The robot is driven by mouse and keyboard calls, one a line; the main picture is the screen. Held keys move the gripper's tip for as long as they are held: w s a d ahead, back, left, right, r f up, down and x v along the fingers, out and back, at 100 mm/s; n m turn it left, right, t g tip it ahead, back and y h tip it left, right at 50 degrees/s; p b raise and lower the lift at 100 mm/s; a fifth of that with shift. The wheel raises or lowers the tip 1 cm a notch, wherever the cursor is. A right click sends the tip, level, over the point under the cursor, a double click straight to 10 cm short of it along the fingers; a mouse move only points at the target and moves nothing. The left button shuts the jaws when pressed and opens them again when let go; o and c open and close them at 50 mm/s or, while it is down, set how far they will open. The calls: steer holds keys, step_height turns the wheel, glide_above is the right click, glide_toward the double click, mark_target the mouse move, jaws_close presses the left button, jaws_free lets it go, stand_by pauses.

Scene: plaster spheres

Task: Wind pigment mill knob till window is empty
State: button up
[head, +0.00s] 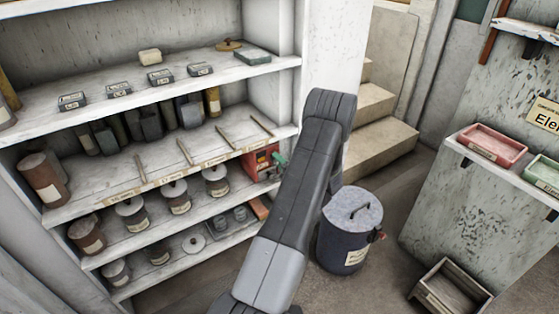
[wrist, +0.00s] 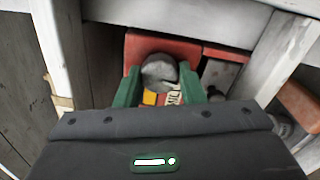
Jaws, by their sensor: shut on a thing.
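The pigment mill (head: 259,166) is a red box at the right end of a middle shelf. In the wrist view the red mill (wrist: 149,43) is straight ahead, with a round grey knob (wrist: 159,70) on its front. My gripper (wrist: 160,85) has its green fingers on either side of the knob and is shut on it. Below the knob shows a yellow-orange patch (wrist: 150,98), which looks like the window with pigment in it. A label beside it is partly hidden by a finger. In the head view the gripper (head: 279,160) is mostly hidden by my arm.
White shelves (head: 150,95) hold jars, tins and small labelled boxes. A shelf post stands close on each side of my gripper. A lidded grey bin (head: 347,245) stands on the floor near my arm. Stairs (head: 375,130) are behind; a wooden crate (head: 450,290) lies at right.

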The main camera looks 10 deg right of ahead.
steer(key=m+p, duration=0.3)
steer(key=m, duration=0.8)
steer(key=shift+m+h, duration=0.3)
stand_by(0.4)
steer(key=o, duration=1)
steer(key=shift+s, duration=0.1)
steer(key=v, duration=1.3)
steer(key=shift+s+f+p, duration=0.2)
steer(key=shift+s+p, duration=0.1)
steer(key=shift+s, duration=0.1)
